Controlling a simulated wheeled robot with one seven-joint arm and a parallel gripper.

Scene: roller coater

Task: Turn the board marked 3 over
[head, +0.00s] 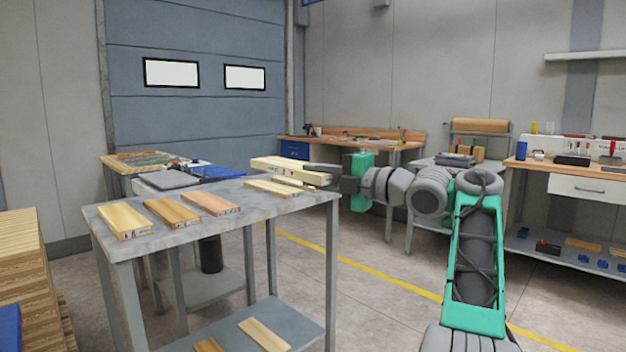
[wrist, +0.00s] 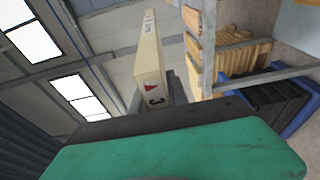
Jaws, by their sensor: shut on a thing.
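The board marked 3 is a pale wooden board (head: 285,169). It is held lengthwise, pointing left from my gripper, above the far right part of the grey table (head: 255,200). In the wrist view the same board (wrist: 151,62) stretches away from the jaws. Its near end face shows a red triangle and a 3. My gripper (head: 325,174) is shut on its right end. The green gripper body hides the lower part of the wrist view.
Several other boards lie on the tabletop: pale (head: 123,221), tan (head: 172,211), reddish (head: 210,203) and pale (head: 270,187). More boards (head: 263,335) lie on the lower shelf. A wood stack (head: 22,270) stands at left. The floor right of the table is open.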

